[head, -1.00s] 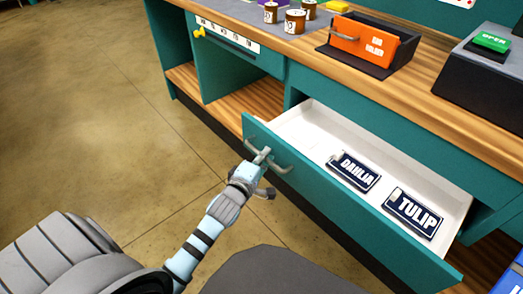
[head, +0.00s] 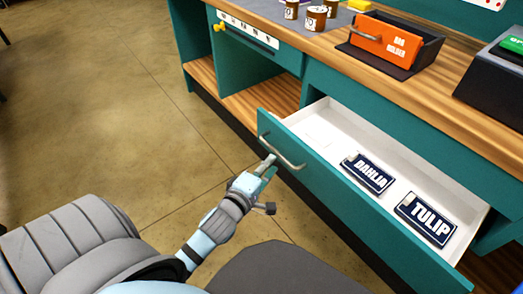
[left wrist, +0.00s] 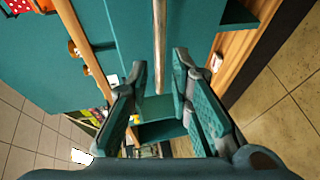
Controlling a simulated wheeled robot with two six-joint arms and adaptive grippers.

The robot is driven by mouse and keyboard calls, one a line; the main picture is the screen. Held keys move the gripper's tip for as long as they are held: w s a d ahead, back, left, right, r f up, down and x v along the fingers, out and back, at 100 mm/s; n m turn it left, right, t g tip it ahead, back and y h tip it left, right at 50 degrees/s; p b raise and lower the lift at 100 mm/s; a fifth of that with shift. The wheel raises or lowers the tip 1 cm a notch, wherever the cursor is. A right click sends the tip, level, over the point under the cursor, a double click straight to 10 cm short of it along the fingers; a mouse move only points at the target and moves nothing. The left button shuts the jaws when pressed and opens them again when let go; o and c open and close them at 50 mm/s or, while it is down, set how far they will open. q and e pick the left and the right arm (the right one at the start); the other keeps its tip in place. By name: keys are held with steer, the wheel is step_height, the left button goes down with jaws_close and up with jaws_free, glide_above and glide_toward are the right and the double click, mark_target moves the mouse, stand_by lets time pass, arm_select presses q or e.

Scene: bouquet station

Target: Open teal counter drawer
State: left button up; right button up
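The teal counter drawer (head: 350,206) stands pulled well out of the counter, its white inside showing. Its metal bar handle (head: 282,150) is on the front panel; in the left wrist view the handle (left wrist: 159,45) runs upright ahead of the fingertips. My right gripper is not in view.
A DAHLIA card (head: 367,173) and a TULIP card (head: 427,219) lie in the drawer. An open shelf (head: 262,98) is left of the drawer.

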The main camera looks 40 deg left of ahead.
arm_select(q)
steer(key=v, duration=0.5)
steer(key=shift+s+d+r, duration=0.1)
steer(key=shift+s, duration=0.15)
